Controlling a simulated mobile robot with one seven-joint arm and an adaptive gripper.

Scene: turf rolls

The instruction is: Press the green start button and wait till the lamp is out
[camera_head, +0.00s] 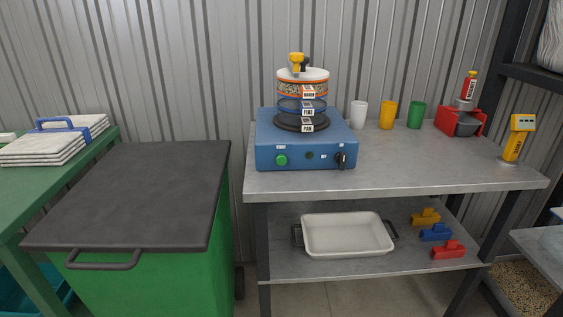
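The green start button (281,160) is on the front face of a blue sieve shaker (262,142), at the left. To its right is a small round dark-green lamp (309,156), which looks unlit. A black knob (342,159) is at the right of the same face. A stack of round sieves (302,100), labelled from the top down, stands on the shaker, with a yellow and black clamp (297,62) on top. I cannot see my gripper in this view, and nothing touches the button.
The shaker stands on a grey bench (400,172). White, yellow and green cups (387,114), a red device (459,121) and a yellow meter (519,137) stand to its right. A white tray (347,236) is on the shelf below. A green bin with a black lid (140,190) is left.

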